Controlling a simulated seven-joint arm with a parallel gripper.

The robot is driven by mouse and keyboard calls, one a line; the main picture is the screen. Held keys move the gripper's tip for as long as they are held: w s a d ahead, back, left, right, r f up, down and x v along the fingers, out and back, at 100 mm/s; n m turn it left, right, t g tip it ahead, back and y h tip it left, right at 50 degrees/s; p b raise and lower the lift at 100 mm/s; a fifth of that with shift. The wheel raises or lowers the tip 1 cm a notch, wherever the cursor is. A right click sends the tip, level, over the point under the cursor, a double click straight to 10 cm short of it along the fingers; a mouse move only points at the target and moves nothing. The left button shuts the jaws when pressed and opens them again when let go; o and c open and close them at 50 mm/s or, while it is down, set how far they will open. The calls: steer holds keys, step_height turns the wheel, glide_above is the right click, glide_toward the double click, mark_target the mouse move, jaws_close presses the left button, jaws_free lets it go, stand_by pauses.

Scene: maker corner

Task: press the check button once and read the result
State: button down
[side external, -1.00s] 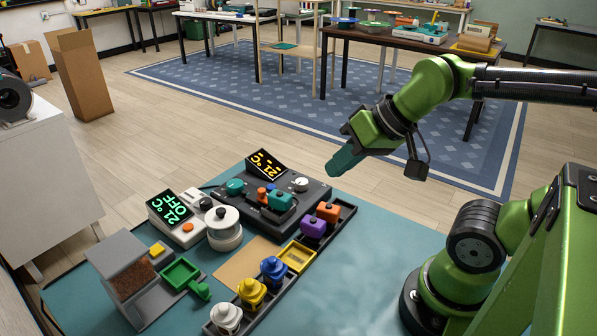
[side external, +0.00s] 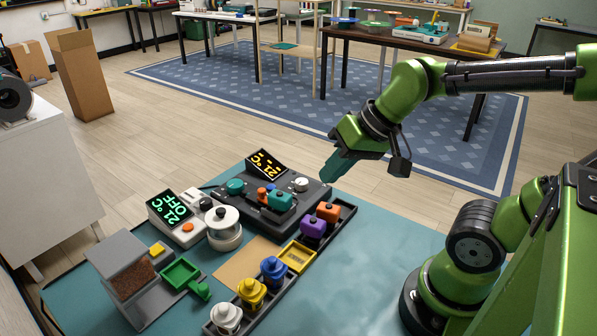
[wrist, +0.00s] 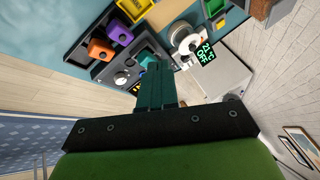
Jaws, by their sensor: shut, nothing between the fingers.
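My gripper (side external: 329,176) is shut and empty, its teal fingers hanging in the air above the right end of the black device. It is apart from everything; its fingers also show in the wrist view (wrist: 156,72). The black device (side external: 262,211) has an amber display (side external: 266,165), reading 21 °C upside down in this view, a white dial (side external: 300,184), and teal and orange parts. A white unit (side external: 180,217) at its left has a green display (side external: 170,207) reading 21 °C OFF and an orange button (side external: 187,227). I cannot tell which control is the check button.
A dark rack (side external: 345,217) holds orange (side external: 327,212) and purple (side external: 313,228) blocks, a yellow tray and several coloured pieces. A white pot (side external: 225,232), a green scoop (side external: 182,275) and a grey hopper (side external: 125,267) stand leftward. The teal mat (side external: 370,270) is clear at right.

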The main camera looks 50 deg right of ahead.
steer(key=w+d+f+m+y, duration=0.1)
steer(key=w+f+m, duration=0.1)
steer(key=w+m, duration=0.3)
steer(key=w+d+f+m+y, duration=0.1)
steer(key=w+f+m, duration=0.25)
steer(key=w, duration=0.35)
steer(key=m+t+h, duration=0.2)
steer(key=m+t, duration=0.1)
steer(key=m, duration=0.8)
glide_above(271, 188)
step_height(271, 188, down, 2)
steer(key=shift+s+d+f+m, duration=0.15)
steer(key=shift+s+d+m, duration=0.1)
steer(key=shift+s+d, duration=0.1)
steer(key=shift+f, duration=0.15)
steer(key=shift+f, duration=4.3)
steer(key=shift+f, duration=0.1)
steer(key=shift+f, duration=0.3)
